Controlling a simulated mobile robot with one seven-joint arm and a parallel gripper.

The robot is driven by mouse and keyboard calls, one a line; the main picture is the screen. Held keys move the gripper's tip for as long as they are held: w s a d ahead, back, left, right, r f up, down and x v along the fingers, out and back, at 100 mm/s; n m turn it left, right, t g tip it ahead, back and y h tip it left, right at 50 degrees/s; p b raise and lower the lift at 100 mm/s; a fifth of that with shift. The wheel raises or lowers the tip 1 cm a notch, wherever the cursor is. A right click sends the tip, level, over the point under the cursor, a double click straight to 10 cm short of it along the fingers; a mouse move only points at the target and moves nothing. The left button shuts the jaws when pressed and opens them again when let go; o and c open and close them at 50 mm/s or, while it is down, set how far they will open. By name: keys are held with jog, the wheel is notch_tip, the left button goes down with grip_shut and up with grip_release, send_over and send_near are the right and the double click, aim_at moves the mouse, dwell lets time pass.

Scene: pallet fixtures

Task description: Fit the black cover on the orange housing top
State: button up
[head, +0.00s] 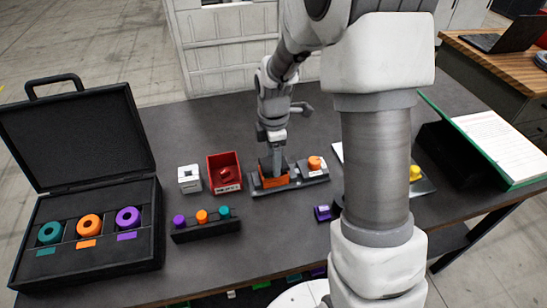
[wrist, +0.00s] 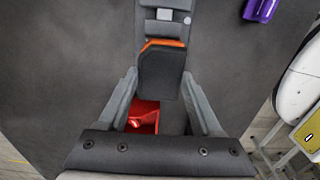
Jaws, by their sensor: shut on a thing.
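The black cover (wrist: 160,72) is between the fingers of my gripper (wrist: 159,82), which is shut on it. The orange housing (head: 275,181) stands on the dark pallet fixture (head: 256,190) in the head view. In the wrist view an orange strip of the housing (wrist: 164,43) shows past the cover's far edge. The cover lies over the housing and hides most of it. I cannot tell whether it is seated or a little above. In the head view my gripper (head: 273,158) points down over the housing.
An orange knob part (head: 315,163) sits on the fixture's right end. A red bin (head: 223,158) and a white block (head: 189,178) stand left. A rack of coloured knobs (head: 204,235) and a purple part (head: 323,213) are in front. An open black case (head: 150,255) lies far left.

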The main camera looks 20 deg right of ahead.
jog(key=shift+f+b, duration=0.45)
jog(key=shift+f, duration=0.15)
dwell(0.5)
jog(key=o, duration=1.4)
jog(key=shift+c, duration=1.1)
jog(key=shift+r+p, duration=3.1)
jog(key=shift+r, duration=0.95)
